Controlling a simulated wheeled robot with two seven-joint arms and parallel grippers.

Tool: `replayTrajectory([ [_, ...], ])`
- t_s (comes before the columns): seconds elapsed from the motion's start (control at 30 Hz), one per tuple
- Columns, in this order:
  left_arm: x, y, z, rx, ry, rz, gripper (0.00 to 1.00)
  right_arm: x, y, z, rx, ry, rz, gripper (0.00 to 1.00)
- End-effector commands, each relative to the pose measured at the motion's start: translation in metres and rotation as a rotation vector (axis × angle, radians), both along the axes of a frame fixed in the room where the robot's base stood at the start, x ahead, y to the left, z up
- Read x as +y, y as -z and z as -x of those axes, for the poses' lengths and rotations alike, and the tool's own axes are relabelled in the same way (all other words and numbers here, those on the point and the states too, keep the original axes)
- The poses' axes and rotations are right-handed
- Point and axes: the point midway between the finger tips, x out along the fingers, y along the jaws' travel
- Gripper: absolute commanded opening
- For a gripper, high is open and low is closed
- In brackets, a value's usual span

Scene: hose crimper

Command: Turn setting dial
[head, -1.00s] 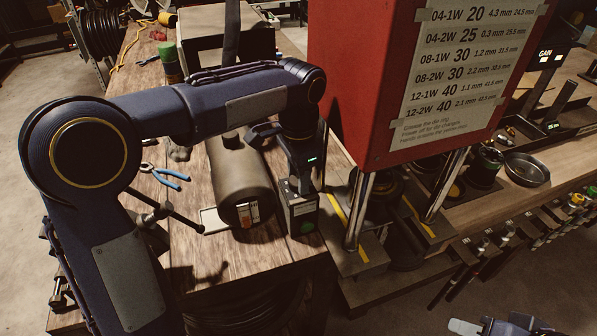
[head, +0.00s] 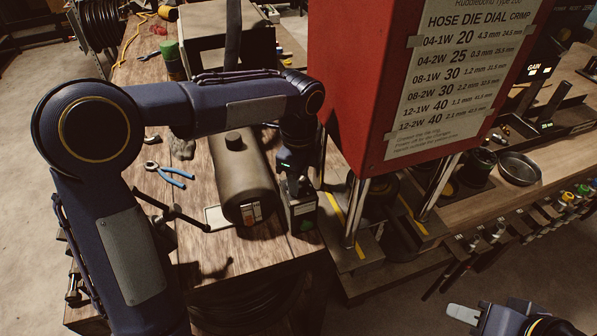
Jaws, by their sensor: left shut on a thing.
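A small dark control box (head: 302,213) with a green button (head: 307,225) stands at the front edge of the wooden bench. My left gripper (head: 297,187) points down at the top of this box and is shut on the setting dial there. The dial itself is hidden by the fingers, so its setting cannot be read. My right gripper (head: 465,314) is at the bottom right, away from the bench. Only a pale finger and part of its body show, so its opening is unclear.
A dark cylindrical tank (head: 243,178) lies just left of the box. The red crimper (head: 347,90) with its dial chart (head: 465,65) stands on steel posts to the right. Blue-handled pliers (head: 172,177) lie on the bench (head: 215,265). A metal bowl (head: 519,168) sits farther right.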

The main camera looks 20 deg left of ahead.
Motion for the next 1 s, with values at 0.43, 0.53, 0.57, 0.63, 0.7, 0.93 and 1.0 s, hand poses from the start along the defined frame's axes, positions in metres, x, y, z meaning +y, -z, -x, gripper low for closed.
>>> replayTrajectory([
  [0.43,-0.0003,-0.0013,-0.0009,-0.004,0.163,0.001,0.15,0.0,-0.0086,0.0,0.0,0.0,0.0,0.36],
  [0.53,-0.0002,-0.0012,-0.0009,-0.004,0.172,0.001,0.15,0.0,-0.0088,0.0,0.0,0.0,0.0,0.36],
  [0.57,-0.0002,-0.0011,-0.0009,-0.004,0.173,0.001,0.15,0.0,-0.0088,0.0,0.0,0.0,0.0,0.36],
  [0.63,-0.0002,-0.0011,-0.0009,-0.004,0.175,0.001,0.15,0.0,-0.0088,0.0,0.0,0.0,0.0,0.36],
  [0.7,-0.0001,-0.0011,-0.001,-0.004,0.174,0.001,0.15,0.0,-0.0087,-0.0001,0.0,0.0,0.0,0.36],
  [0.93,-0.0001,-0.0011,-0.001,-0.004,0.173,0.001,0.41,0.0,-0.0087,0.0,0.0,0.0,0.0,0.36],
  [1.0,0.0,-0.001,-0.0008,-0.004,0.173,0.001,0.5,0.0,-0.0087,0.0,0.0,0.0,0.0,0.36],
])
